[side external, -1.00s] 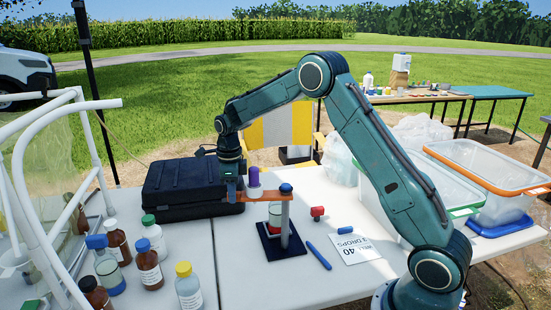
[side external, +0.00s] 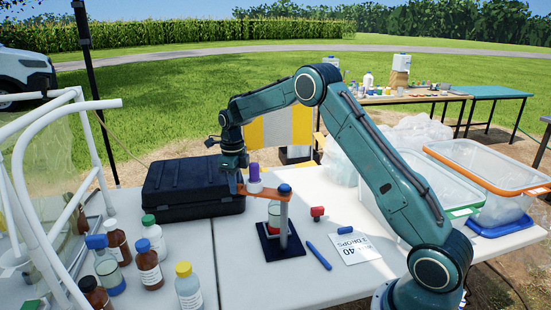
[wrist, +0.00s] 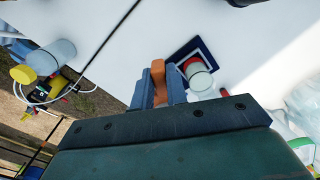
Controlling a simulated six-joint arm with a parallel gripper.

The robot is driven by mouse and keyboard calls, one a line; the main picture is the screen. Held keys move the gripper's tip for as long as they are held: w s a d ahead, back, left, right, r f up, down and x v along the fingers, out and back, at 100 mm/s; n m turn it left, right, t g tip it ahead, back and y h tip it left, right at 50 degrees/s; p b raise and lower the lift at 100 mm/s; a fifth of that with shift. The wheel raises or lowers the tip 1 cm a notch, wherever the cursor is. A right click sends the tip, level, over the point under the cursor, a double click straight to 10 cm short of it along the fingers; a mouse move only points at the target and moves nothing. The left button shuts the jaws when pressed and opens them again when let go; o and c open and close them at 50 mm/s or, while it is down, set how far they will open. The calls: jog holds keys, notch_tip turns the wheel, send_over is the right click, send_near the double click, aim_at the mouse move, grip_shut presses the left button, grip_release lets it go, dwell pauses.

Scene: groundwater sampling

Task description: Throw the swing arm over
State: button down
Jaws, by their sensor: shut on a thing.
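A small stand with a dark square base (side external: 270,250) and a grey post (side external: 284,222) with a blue cap stands on the white table. An orange swing arm (side external: 269,194) reaches left from the post's top. A cup with red and white parts (side external: 274,218) stands on the base under the arm. My gripper (side external: 238,187) is shut on the swing arm's free end. In the wrist view the orange end (wrist: 158,78) sits between my two blue fingers, left of the cup (wrist: 200,78).
A black case (side external: 190,187) lies just behind my gripper. Several bottles (side external: 148,268) stand at the left. A red piece (side external: 317,212), a blue pen (side external: 319,256) and a card (side external: 352,248) lie right of the stand, before the clear bins.

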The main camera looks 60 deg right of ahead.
jog(key=d+m, duration=0.5)
jog(key=d, duration=0.2)
jog(key=shift+d+m, duration=0.3)
jog(key=shift+w, duration=0.1)
jog(key=c, duration=1.3)
grip_release()
jog(key=shift+r, duration=0.15)
notch_tip(320, 180, up, 14)
jog(key=shift+f, duration=0.25)
